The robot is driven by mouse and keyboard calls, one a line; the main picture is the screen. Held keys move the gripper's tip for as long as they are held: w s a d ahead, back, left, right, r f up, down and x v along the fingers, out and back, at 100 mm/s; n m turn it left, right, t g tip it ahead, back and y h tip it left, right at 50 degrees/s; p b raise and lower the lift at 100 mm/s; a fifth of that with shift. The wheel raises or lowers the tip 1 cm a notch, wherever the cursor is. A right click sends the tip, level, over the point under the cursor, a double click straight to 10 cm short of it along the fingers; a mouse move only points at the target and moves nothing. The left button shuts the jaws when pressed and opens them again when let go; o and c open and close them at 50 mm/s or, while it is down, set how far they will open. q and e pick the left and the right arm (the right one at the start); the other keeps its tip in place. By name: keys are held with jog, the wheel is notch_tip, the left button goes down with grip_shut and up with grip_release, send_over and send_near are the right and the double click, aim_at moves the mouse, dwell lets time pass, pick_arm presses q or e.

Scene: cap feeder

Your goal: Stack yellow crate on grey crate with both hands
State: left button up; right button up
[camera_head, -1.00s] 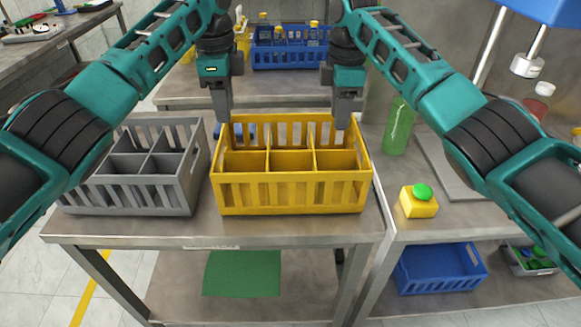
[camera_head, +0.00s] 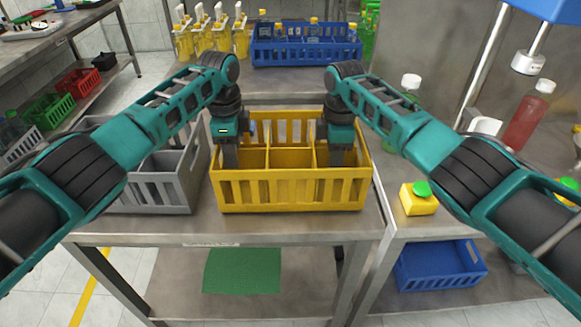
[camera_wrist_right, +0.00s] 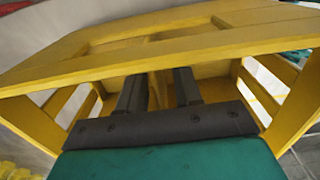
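The yellow crate (camera_head: 290,207), with several compartments, stands empty and upright on the table, right of the empty grey crate (camera_head: 150,199). My left gripper (camera_head: 231,160) reaches down into the yellow crate near its left side; its finger gap is not clear. My right gripper (camera_head: 337,155) reaches down into the yellow crate near its right side. In the right wrist view the two fingers of the right gripper (camera_wrist_right: 160,92) stand apart, with yellow crate surface showing between them. A yellow bar hides their tips. My left arm covers part of the grey crate.
The metal table (camera_head: 230,228) has a narrow free strip in front of the crates. A yellow box with a green button (camera_head: 418,200) stands on the right-hand table. A blue crate with bottles (camera_head: 305,52) stands on the bench behind.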

pick_arm(q)
jog(key=shift+f, duration=0.1)
jog(key=shift+c, duration=0.2)
pick_arm(e)
jog(key=shift+f, duration=0.1)
jog(key=shift+c, duration=0.2)
pick_arm(q)
jog(key=c, duration=0.6)
pick_arm(e)
jog(key=c, duration=0.6)
